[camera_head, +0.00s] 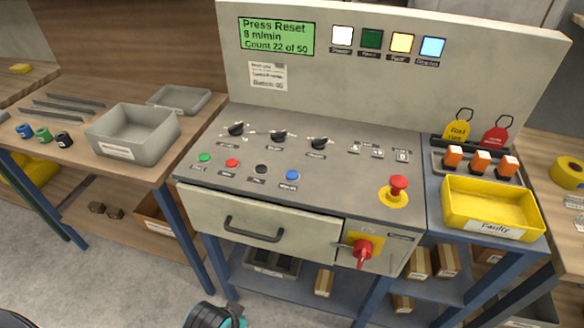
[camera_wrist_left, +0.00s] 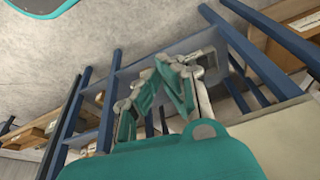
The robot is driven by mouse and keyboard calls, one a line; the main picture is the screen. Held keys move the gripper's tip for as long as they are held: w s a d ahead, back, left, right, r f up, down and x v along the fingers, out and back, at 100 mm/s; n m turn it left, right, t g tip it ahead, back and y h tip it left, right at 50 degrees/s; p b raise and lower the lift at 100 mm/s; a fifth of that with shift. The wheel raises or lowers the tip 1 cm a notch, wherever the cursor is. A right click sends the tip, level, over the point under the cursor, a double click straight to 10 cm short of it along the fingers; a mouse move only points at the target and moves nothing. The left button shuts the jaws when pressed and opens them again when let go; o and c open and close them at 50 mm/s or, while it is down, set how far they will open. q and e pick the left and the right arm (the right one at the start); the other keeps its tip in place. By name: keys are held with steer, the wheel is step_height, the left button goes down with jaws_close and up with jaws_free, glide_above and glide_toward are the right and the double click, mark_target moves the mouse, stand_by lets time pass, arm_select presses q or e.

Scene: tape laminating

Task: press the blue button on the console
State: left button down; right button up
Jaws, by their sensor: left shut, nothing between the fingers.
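The console (camera_head: 330,152) is a grey sloped panel with a tall upright back. The blue button (camera_head: 292,175) is the rightmost of a row with a green button (camera_head: 204,157), a red button (camera_head: 232,162) and a black button (camera_head: 261,169). Its label is too small to read surely. My left gripper (camera_wrist_left: 170,70) shows in the left wrist view with teal fingers, shut and empty, with blue frame legs and a lower shelf behind it. The blue button is not visible in that view. A black and teal part of mine shows at the bottom of the head view, below the drawer. My right gripper is not in view.
The screen (camera_head: 276,36) reads "Press Reset". Black knobs (camera_head: 278,135) sit above the buttons. A red mushroom button (camera_head: 398,187) stands to the right. A drawer handle (camera_head: 253,230) and red rotary switch (camera_head: 362,250) protrude in front. A yellow tray (camera_head: 491,207) is at right.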

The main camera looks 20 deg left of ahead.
arm_select(q)
steer(key=w+d+r+t, duration=0.1)
steer(key=w+r+t, duration=0.3)
steer(key=r, duration=0.6)
steer(key=w+d+r+n+t, duration=0.1)
steer(key=w+d+r+t, duration=0.1)
steer(key=w+r, duration=0.6)
steer(key=w+d+r+n+t, duration=0.1)
steer(key=w+r+t, duration=0.4)
steer(key=r, duration=0.9)
steer(key=shift+w+d+r+t, duration=0.15)
steer(key=shift+w+d+t, duration=0.25)
steer(key=shift+w, duration=0.6)
steer(key=p, duration=0.1)
glide_above(292, 182)
step_height(292, 182, down, 2)
steer(key=shift+f, duration=0.2)
step_height(292, 182, down, 3)
steer(key=shift+r, duration=0.1)
steer(key=shift+f, duration=0.7)
steer(key=shift+f, duration=0.1)
